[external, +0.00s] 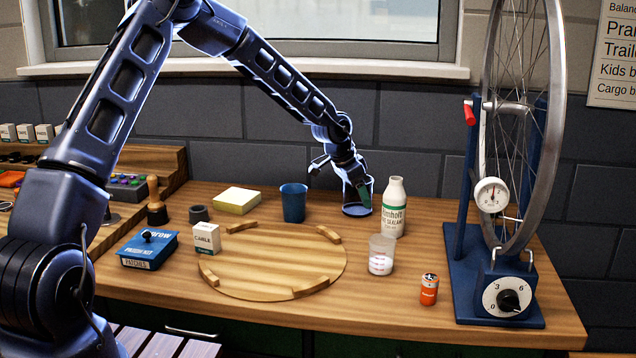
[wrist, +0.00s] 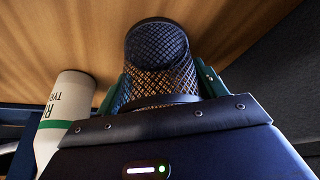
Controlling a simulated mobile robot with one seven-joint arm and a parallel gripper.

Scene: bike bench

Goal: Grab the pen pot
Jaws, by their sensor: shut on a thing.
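The pen pot (wrist: 165,62) is a dark mesh cup, seen from close up in the wrist view. In the external view the pen pot (external: 357,209) is at the back of the bench, left of the white sealant bottle (external: 393,208). My gripper (wrist: 162,84) is shut on the pot, with a green-tipped finger against each side of it. In the external view my gripper (external: 357,186) reaches down over the pot and hides much of it. I cannot tell whether the pot's base touches the bench.
The bottle stands close beside the pot. A blue cup (external: 293,203) stands left of it, with a yellow block (external: 236,200) beyond. A clear beaker (external: 381,254), an orange battery (external: 429,289) and the wheel stand (external: 497,276) are to the right. A round wooden board (external: 270,262) lies clear in the middle.

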